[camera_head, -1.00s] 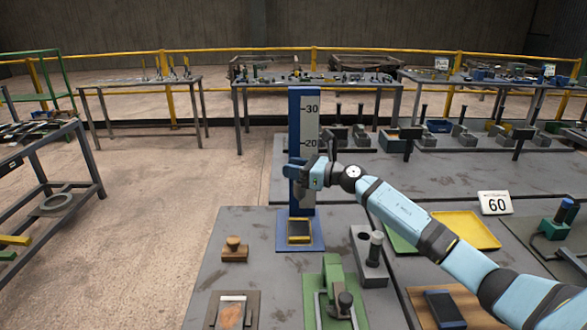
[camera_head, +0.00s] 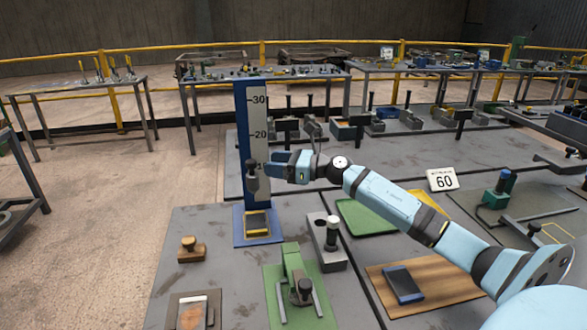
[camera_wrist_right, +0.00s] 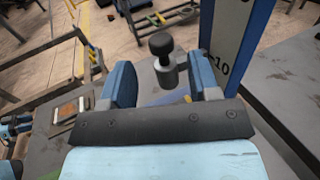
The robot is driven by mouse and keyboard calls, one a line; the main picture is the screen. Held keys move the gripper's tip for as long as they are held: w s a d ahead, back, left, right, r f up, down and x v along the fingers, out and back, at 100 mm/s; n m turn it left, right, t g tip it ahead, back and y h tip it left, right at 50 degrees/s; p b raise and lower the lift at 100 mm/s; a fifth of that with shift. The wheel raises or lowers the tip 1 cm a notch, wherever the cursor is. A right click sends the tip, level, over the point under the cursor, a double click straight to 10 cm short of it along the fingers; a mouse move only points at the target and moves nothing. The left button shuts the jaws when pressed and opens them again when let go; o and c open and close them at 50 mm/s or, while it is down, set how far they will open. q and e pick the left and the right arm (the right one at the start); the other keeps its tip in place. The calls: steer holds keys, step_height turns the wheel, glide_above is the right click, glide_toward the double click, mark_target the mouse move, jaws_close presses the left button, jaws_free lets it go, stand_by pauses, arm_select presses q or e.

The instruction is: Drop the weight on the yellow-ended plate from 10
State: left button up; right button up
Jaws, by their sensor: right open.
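The weight (camera_head: 258,184), a grey cylinder with a black knob, is upright in the air before the blue post (camera_head: 240,130), near the 10 mark. The dark plate with yellow ends (camera_head: 257,223) lies on the post's blue base, below the weight. My right gripper (camera_head: 274,166) is open at the post, just right of the weight. In the right wrist view the weight (camera_wrist_right: 165,72) shows between the spread fingers with gaps on both sides, and the 10 mark (camera_wrist_right: 222,68) is to its right.
A wooden stamp-like block (camera_head: 191,250), a green clamp fixture (camera_head: 292,285) and a grey block with a post (camera_head: 326,242) stand near the base. A sign reading 60 (camera_head: 443,180) stands at right. Floor is open at left.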

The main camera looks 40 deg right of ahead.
steer(key=shift+b+v, duration=0.3)
steer(key=shift+v, duration=2.35)
